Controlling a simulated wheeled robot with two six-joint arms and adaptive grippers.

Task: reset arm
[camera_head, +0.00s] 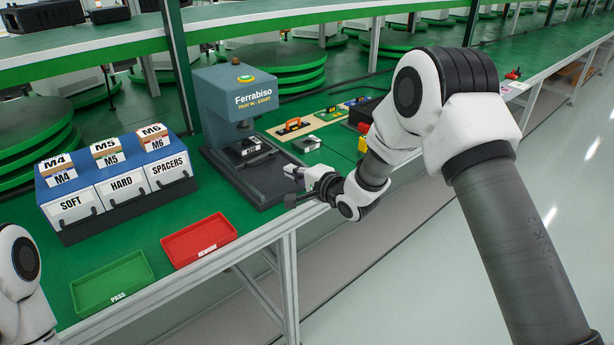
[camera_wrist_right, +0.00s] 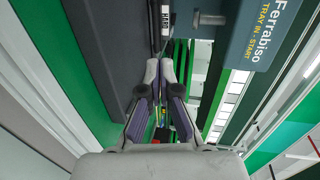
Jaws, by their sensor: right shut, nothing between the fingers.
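My right gripper (camera_head: 291,185) is at the table's front edge, just right of the base of the blue-grey Ferrabiso machine (camera_head: 217,100). In the right wrist view its fingers (camera_wrist_right: 160,75) are together and hold nothing. The machine also shows in the right wrist view (camera_wrist_right: 240,45), at the upper right. My left arm shows only as a white joint at the lower left of the head view; its gripper is out of the picture.
A red REWORK tray (camera_head: 198,240) and a green PASS tray (camera_head: 112,283) lie at the front. A blue drawer unit (camera_head: 45,193) labelled SOFT, HARD and SPACERS stands behind. An orange-handled tool on a wooden board (camera_head: 310,124) lies right of the machine. Open floor is at the right.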

